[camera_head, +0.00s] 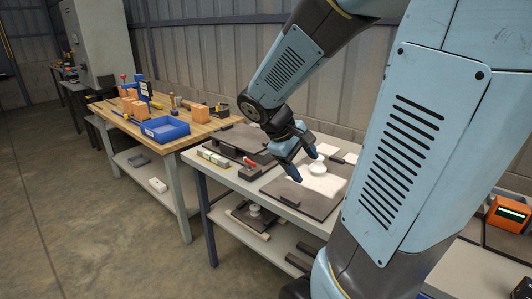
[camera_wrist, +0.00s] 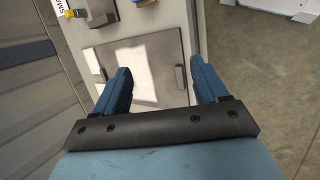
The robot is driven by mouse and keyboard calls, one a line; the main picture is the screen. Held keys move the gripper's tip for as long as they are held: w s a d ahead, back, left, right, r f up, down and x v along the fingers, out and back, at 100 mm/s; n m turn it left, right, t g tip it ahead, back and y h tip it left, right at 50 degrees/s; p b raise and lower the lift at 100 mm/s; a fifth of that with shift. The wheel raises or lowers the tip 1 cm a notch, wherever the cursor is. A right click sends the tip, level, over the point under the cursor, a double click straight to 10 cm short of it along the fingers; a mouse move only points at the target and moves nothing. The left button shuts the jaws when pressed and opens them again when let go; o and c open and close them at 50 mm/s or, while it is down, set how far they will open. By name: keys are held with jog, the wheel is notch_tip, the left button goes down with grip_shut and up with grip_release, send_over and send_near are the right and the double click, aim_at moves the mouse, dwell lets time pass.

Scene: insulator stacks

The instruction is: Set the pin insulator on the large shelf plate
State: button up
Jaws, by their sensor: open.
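My gripper (camera_head: 303,166) is open above the grey workbench, fingers apart with nothing between them; it also shows in the wrist view (camera_wrist: 161,90). I cannot tell which piece is the pin insulator.
Blocks and a red-handled clamp (camera_head: 249,162) are left of the bench plate. Another dark plate (camera_head: 240,139) lies behind them. The lower shelf (camera_head: 225,222) sits under the bench top. A wooden table (camera_head: 185,128) with a blue bin (camera_head: 166,129) stands further left.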

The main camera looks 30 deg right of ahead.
jog(key=s+a+r+m+t+y, duration=0.3)
jog(key=s+a+r+t+y, duration=0.3)
jog(key=a, duration=0.7)
notch_tip(320, 180, up, 3)
jog(key=shift+a+f+m, duration=0.1)
jog(key=shift+a+m, duration=0.2)
jog(key=shift+a, duration=0.05)
jog(key=shift+c, duration=0.3)
